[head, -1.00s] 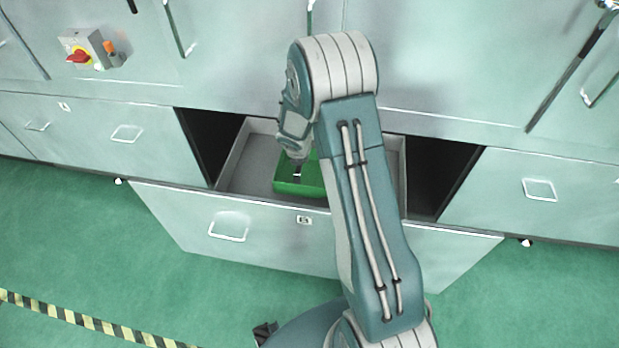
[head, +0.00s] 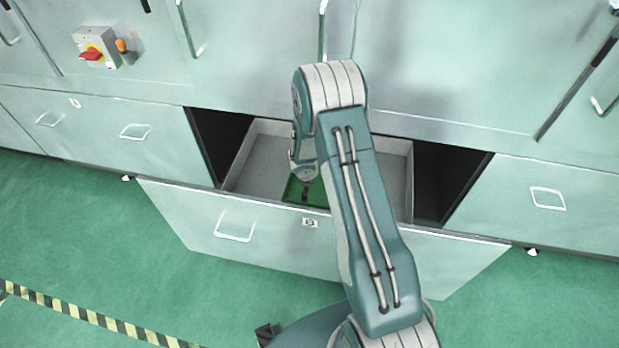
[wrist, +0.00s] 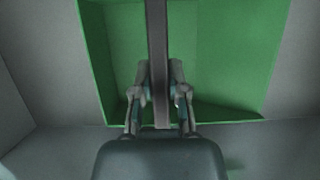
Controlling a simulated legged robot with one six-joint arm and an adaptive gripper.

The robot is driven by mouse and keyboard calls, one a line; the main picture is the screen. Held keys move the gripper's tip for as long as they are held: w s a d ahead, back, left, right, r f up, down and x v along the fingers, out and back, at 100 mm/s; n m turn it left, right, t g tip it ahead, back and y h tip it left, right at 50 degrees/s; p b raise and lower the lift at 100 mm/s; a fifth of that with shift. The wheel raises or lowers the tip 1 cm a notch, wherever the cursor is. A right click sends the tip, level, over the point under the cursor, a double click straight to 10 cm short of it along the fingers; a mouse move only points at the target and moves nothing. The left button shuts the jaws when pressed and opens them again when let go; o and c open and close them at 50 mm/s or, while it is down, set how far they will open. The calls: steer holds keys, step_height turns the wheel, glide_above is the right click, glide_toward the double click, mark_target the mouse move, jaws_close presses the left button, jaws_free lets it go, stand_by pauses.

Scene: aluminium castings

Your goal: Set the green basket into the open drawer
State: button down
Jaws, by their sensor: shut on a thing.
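The open drawer (head: 245,165) is a grey box pulled out behind a wide pale front panel (head: 230,235). The green basket (head: 318,195) is low inside the drawer area, near the drawer's front wall, partly hidden behind my arm. In the wrist view the basket (wrist: 225,60) lies below my gripper, with a dark handle bar (wrist: 157,50) running across it. My gripper (wrist: 158,95) is shut on this handle, one finger on each side. The grey drawer floor shows around the basket. I cannot tell whether the basket's bottom touches the floor.
Closed drawers flank the open one on the left (head: 100,135) and right (head: 545,190). A red and yellow switch (head: 92,54) sits on the cabinet face. Striped tape (head: 90,318) crosses the green floor. The drawer's left part is clear.

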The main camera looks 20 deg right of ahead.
steer(key=shift+d, duration=0.15)
steer(key=c, duration=0.7)
jaws_free()
steer(key=shift+o, duration=0.2)
steer(key=s+a+r+m, duration=0.1)
steer(key=s+r+m, duration=0.35)
steer(key=r, duration=0.55)
steer(key=s+a+r+m+t, duration=0.1)
steer(key=s+r+m, duration=0.3)
steer(key=r, duration=0.6)
steer(key=s+a+r+m, duration=0.1)
steer(key=s+r+m, duration=0.3)
steer(key=r, duration=0.7)
steer(key=s+a+r+m+y, duration=0.1)
steer(key=s+a+r+m, duration=0.1)
steer(key=s+m, duration=0.3)
steer(key=s+a+r+m, duration=0.2)
steer(key=s+r+m, duration=0.2)
steer(key=s+m, duration=0.2)
steer(key=s+a+r+m+t+y, duration=0.1)
steer(key=s+a+r+m, duration=0.1)
steer(key=s+m, duration=0.3)
steer(key=shift+s+a+r+m+y, duration=0.3)
steer(key=shift+s+a+r+m, duration=0.05)
steer(key=shift+s+r, duration=0.6)
